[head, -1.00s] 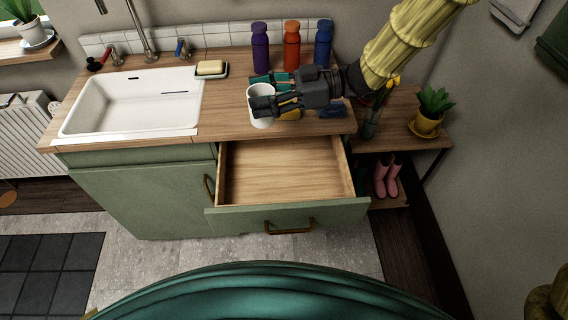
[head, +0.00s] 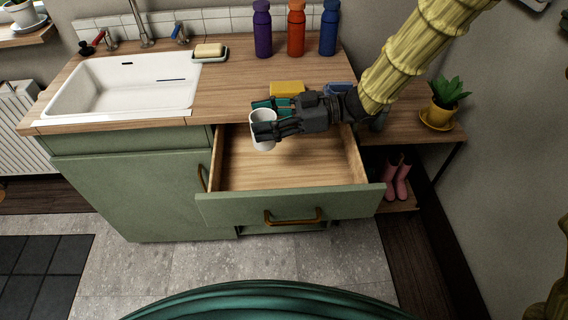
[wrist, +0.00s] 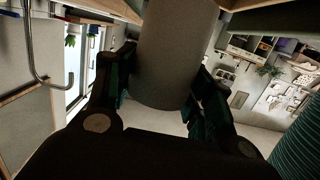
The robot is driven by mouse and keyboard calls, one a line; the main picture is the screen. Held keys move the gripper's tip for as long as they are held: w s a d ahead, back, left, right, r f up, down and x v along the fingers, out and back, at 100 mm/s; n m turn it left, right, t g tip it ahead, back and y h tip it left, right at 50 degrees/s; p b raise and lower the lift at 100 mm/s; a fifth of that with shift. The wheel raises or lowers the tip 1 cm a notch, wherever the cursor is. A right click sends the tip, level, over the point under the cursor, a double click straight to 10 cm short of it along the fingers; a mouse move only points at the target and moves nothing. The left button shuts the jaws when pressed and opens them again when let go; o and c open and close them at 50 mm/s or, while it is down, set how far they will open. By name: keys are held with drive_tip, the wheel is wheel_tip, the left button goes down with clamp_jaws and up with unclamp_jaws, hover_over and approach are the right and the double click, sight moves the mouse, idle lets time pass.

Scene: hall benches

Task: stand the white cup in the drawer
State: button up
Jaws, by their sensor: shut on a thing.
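The white cup (head: 262,142) is upright between the fingers of my gripper (head: 268,121), which is shut on it. In the head view the cup shows over the back left part of the open drawer (head: 300,176). I cannot tell how far its base is above the drawer floor. In the wrist view the cup (wrist: 172,55) fills the upper middle, with a finger on each side. The drawer is pulled out, and the part of its wooden floor that shows is bare.
A yellow block (head: 287,88) and a blue item (head: 338,89) lie on the wooden counter (head: 230,90) behind my gripper. Purple, red and blue bottles (head: 296,30) stand at the back. A white sink (head: 120,88) is at left. A potted plant (head: 441,110) stands at right.

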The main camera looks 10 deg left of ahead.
wheel_tip(320, 180, down, 11)
drive_tip(key=shift+b, duration=0.35)
idle(0.3)
drive_tip(key=shift+s+f, duration=0.25)
drive_tip(key=shift+f, duration=0.3)
